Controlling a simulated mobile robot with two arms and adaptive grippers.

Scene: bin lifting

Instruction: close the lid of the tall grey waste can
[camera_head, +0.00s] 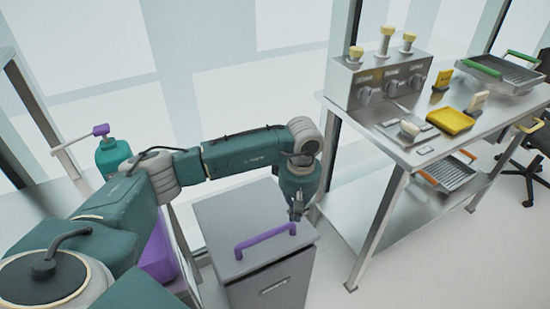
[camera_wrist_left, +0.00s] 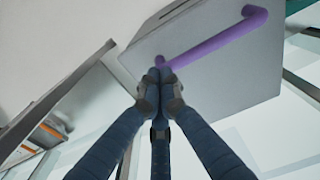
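The tall grey waste can (camera_head: 270,285) stands below my left arm. Its grey lid (camera_head: 225,215) lies flat over the top, with a dark line under its front edge. A purple bar handle (camera_head: 265,240) is on the lid; it also shows in the left wrist view (camera_wrist_left: 215,40). My left gripper (camera_head: 297,212) points down at the right end of the handle. In the left wrist view its fingers (camera_wrist_left: 160,76) are drawn together at the handle's end; whether they touch it is unclear. My right gripper is out of view.
A steel table (camera_head: 400,150) with a knobbed control box (camera_head: 385,80), a yellow tray (camera_head: 450,120) and a wire basket (camera_head: 505,72) stands right of the can. A green bottle (camera_head: 112,155) is at the left. Window walls stand behind; floor is clear at lower right.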

